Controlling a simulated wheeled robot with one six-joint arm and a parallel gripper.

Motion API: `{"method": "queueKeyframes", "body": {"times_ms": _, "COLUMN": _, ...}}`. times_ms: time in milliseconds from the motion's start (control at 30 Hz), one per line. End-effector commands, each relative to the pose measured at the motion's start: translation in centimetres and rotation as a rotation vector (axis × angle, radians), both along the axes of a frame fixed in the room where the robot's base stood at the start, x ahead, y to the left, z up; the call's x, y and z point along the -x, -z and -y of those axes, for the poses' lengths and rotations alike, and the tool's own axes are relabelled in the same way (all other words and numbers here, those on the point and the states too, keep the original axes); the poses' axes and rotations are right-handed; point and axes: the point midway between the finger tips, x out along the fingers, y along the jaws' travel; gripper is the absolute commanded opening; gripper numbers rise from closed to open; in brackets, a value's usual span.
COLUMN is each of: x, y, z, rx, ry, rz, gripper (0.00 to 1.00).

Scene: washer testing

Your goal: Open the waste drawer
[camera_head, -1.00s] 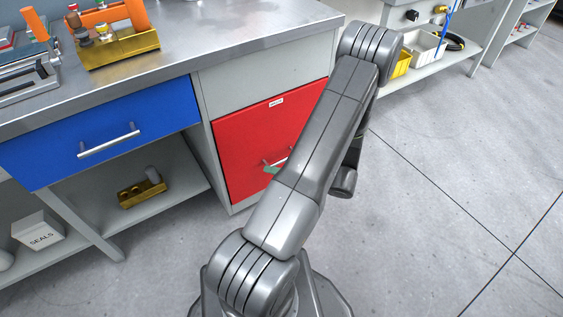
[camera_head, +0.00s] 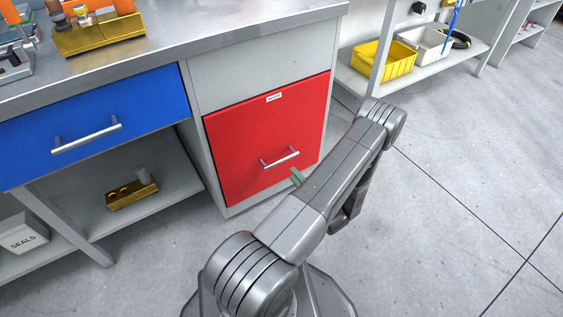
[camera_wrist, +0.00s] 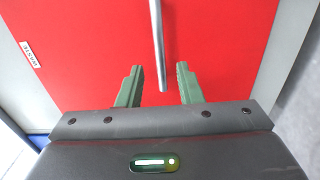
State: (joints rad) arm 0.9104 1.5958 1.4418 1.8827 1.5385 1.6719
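The waste drawer (camera_head: 245,145) is a red front with a small white label near its top edge, under the steel worktop; it looks shut, flush with the cabinet. Its silver bar handle (camera_head: 281,158) shows fully in the head view. In the wrist view the handle (camera_wrist: 158,40) runs down from the top, its lower end lying between the two green fingers. My gripper (camera_wrist: 159,82) is open, with a finger on each side of the handle's line and no visible contact. In the head view only a green finger shows, just below and right of the handle; my arm hides the rest.
A blue drawer (camera_head: 100,115) with its own handle is left of the red one. A lower shelf holds a brass block (camera_head: 132,193) and a SEALS box (camera_head: 22,233). A yellow bin (camera_head: 385,62) stands on a rack at right. The floor at right is clear.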

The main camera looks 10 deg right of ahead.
Motion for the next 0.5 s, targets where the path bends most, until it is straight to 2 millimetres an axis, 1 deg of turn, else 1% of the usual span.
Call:
{"method": "queueKeyframes", "body": {"times_ms": 33, "x": -1.1, "y": 0.2, "z": -0.5, "rx": 0.002, "ry": -0.006, "rz": 0.002, "gripper": 0.33}}
{"method": "queueKeyframes", "body": {"times_ms": 100, "x": -2.4, "y": 0.2, "z": -1.0, "rx": 0.003, "ry": -0.006, "rz": 0.002, "gripper": 0.33}}
{"method": "queueKeyframes", "body": {"times_ms": 300, "x": -6.1, "y": 0.2, "z": -2.3, "rx": 0.004, "ry": -0.006, "rz": 0.003, "gripper": 0.33}}
{"method": "queueKeyframes", "body": {"times_ms": 400, "x": -7.4, "y": 0.1, "z": -2.8, "rx": 0.003, "ry": -0.005, "rz": 0.002, "gripper": 0.33}}
{"method": "queueKeyframes", "body": {"times_ms": 500, "x": -8.3, "y": 0.1, "z": -3.1, "rx": 0.003, "ry": -0.002, "rz": 0.001, "gripper": 0.33}}
